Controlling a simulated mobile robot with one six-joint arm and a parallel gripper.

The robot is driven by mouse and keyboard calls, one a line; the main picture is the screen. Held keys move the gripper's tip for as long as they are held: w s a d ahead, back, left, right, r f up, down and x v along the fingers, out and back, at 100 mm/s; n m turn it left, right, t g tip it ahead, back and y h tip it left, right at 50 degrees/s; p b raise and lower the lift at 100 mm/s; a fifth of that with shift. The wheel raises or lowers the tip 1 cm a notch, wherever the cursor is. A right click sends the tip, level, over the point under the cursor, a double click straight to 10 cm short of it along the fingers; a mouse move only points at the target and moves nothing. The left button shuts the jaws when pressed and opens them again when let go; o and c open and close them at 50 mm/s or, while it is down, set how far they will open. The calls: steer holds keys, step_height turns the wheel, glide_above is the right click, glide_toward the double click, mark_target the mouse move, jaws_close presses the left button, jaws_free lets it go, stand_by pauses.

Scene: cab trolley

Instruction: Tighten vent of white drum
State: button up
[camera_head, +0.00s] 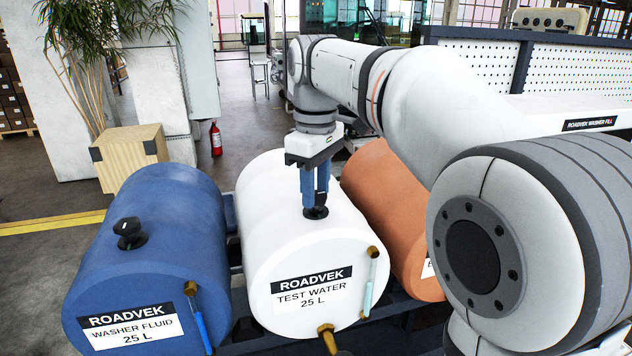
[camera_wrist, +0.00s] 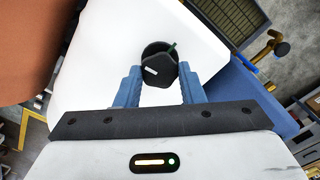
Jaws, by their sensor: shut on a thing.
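The white drum (camera_head: 290,245), labelled "ROADVEK TEST WATER 25 L", lies on its side between a blue and an orange drum. Its black vent (camera_head: 317,212) sits on top of the drum. My gripper (camera_head: 315,203) points down from above, with its blue fingers shut on the vent. In the wrist view the dark vent knob (camera_wrist: 159,70) is at the fingertips, on the white drum's surface (camera_wrist: 105,60). A small green mark shows at the knob's upper right edge.
The blue drum (camera_head: 150,260), labelled "WASHER FLUID 25 L", has its own black vent (camera_head: 129,233). The orange drum (camera_head: 385,190) is partly behind my arm. A sight tube (camera_head: 369,285) and brass tap (camera_head: 327,338) are on the white drum's front.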

steer(key=m+p, duration=0.1)
steer(key=m, duration=0.4)
steer(key=shift+m, duration=0.3)
steer(key=m, duration=0.9)
steer(key=shift+m, duration=2.3)
steer(key=o, duration=1)
steer(key=shift+r+b, duration=0.3)
steer(key=shift+r, duration=3.6)
